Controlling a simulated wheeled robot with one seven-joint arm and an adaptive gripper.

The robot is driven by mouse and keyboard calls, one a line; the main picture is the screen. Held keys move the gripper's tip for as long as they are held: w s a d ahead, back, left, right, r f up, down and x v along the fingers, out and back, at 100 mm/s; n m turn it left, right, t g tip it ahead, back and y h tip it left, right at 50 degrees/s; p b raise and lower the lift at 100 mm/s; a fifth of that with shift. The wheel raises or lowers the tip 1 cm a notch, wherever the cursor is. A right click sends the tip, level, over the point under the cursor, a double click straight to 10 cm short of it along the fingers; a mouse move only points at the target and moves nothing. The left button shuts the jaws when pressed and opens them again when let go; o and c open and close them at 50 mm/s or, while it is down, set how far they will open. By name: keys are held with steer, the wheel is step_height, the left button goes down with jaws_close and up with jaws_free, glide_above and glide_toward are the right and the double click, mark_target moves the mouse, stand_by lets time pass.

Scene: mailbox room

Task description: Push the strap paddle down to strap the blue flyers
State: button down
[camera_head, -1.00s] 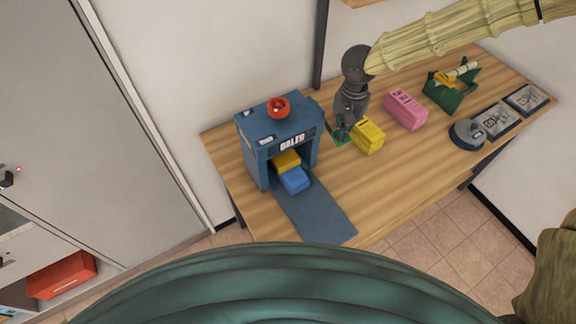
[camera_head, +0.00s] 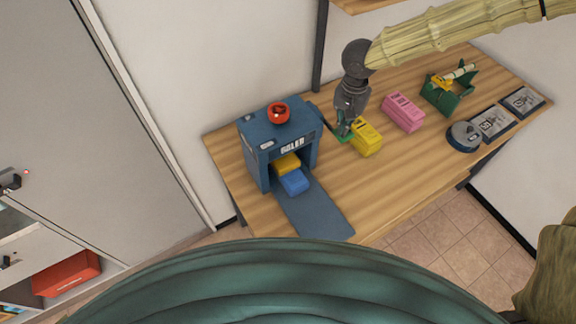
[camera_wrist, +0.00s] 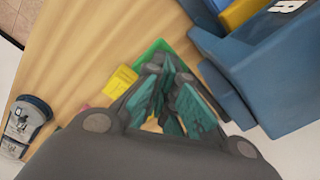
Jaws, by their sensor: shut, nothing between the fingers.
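The blue baler (camera_head: 268,148) stands at the left of the table with a red round knob (camera_head: 279,113) on top. The blue flyers (camera_head: 294,182) lie at its mouth, in front of a yellow bundle (camera_head: 287,163). A green pad (camera_head: 341,138), which looks like the strap paddle, is beside the baler's right side, with a dark lever reaching toward it. My gripper (camera_head: 345,128) is shut and empty over the pad. In the wrist view, the green pad (camera_wrist: 154,50) shows partly behind the fingertips of my gripper (camera_wrist: 172,95); I cannot tell whether they touch.
A yellow bundle (camera_head: 366,138) stands close right of my gripper. A pink bundle (camera_head: 403,112), a green holder (camera_head: 447,95) and a round grey-blue device (camera_head: 464,136) are farther right. A blue mat (camera_head: 317,212) runs from the baler's mouth. The table's front middle is clear.

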steer(key=shift+r, duration=3.7)
